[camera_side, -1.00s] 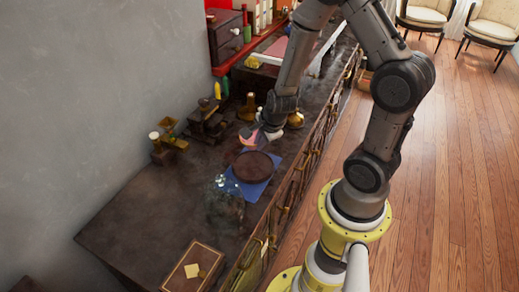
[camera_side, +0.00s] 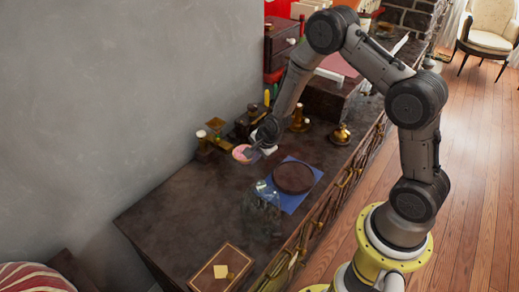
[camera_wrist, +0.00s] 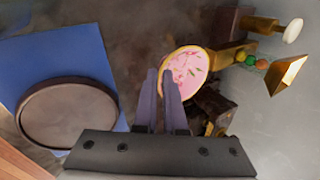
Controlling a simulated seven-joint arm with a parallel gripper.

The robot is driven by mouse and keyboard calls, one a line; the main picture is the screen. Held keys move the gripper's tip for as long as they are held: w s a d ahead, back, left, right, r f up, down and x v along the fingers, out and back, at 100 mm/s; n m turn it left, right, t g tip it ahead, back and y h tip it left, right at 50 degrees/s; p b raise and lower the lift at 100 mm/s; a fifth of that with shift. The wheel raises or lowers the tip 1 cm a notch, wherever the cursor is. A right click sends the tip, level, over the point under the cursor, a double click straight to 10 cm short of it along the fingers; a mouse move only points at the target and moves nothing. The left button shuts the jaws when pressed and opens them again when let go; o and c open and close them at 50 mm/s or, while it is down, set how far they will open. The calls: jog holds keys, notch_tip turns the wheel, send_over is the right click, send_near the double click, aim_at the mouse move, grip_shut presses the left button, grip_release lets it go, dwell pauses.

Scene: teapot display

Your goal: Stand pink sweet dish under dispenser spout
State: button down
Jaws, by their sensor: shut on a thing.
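The pink sweet dish (camera_side: 241,153), round with a pale rim and small dark flecks inside, is held at the tip of my gripper (camera_side: 255,147) in the side view. In the wrist view, the fingers (camera_wrist: 161,88) are shut on the near edge of the dish (camera_wrist: 189,67), and its pink inside faces the camera. A brass-and-wood device (camera_side: 205,143), apparently the dispenser, stands by the wall left of the dish. The wrist view shows its brass funnel (camera_wrist: 286,72) and green and orange balls. I cannot tell its spout clearly, or whether the dish touches the counter.
A dark round plate (camera_side: 293,177) lies on a blue mat (camera_side: 314,172), with a clear glass vessel (camera_side: 262,204) at its front left. Brass pieces (camera_side: 341,134) stand behind. A framed box (camera_side: 221,270) lies near the front. The counter's left part is clear.

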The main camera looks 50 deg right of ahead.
aim_at(238, 156)
jog(key=shift+a+f, duration=0.1)
jog(key=shift+f, duration=1.95)
jog(key=shift+w+f, duration=0.15)
jog(key=shift+w, duration=3.55)
jog(key=shift+f, duration=0.25)
jog(key=c, duration=0.9)
grip_release()
